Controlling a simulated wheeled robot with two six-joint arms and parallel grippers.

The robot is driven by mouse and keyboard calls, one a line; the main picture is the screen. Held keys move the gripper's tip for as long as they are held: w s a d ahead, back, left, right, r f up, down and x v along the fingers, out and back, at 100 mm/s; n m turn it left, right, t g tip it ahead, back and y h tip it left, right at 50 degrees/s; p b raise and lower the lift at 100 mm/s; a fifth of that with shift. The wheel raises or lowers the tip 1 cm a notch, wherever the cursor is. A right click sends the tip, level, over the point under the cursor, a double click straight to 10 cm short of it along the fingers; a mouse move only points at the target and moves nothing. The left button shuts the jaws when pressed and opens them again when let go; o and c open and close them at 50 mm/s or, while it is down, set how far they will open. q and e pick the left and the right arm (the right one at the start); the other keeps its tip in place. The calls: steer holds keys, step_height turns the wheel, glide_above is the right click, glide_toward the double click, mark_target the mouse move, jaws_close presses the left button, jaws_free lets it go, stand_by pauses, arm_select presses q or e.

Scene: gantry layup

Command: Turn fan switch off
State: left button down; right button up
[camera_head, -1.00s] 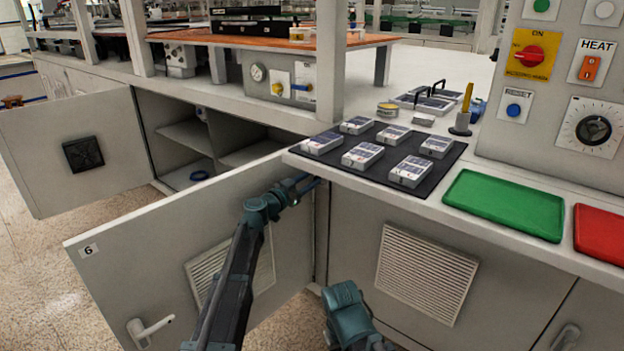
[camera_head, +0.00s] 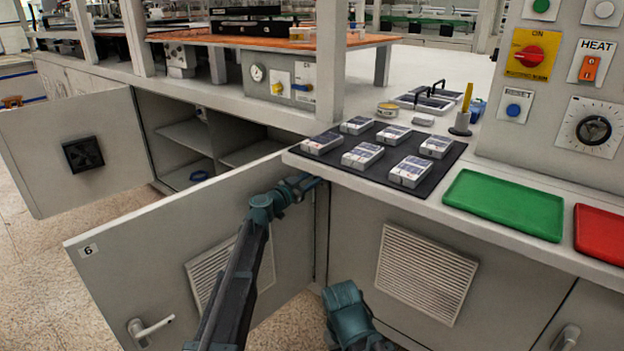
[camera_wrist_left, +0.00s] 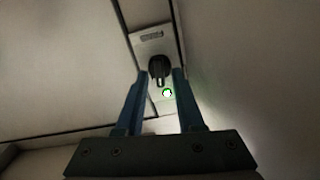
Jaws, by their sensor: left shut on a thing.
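The fan switch is a black rotary knob (camera_wrist_left: 158,68) on a pale metal plate (camera_wrist_left: 150,42) under a dark label, seen in the left wrist view. A small indicator lamp (camera_wrist_left: 167,93) near it shows white with a green rim. My left gripper (camera_wrist_left: 160,75) is shut on the knob, with one blue finger on each side of it. In the head view my left gripper (camera_head: 308,183) reaches under the counter edge beside the open door 6 (camera_head: 150,260), and the knob is hidden there. Only a link of my right arm shows; its gripper is out of view.
The counter (camera_head: 400,215) overhangs my left gripper. Above it lie a dark mat (camera_head: 335,162) with several small packs, a green tray (camera_head: 505,204) and a red tray (camera_head: 600,234). Another open door (camera_head: 75,185) with a black square grille stands left. A control panel (camera_head: 560,100) stands right.

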arm_select(q)
steer(key=n, duration=0.4)
steer(key=shift+a, duration=0.1)
steer(key=c, duration=0.9)
jaws_free()
steer(key=v, duration=1.3)
steer(key=shift+s+a, duration=0.3)
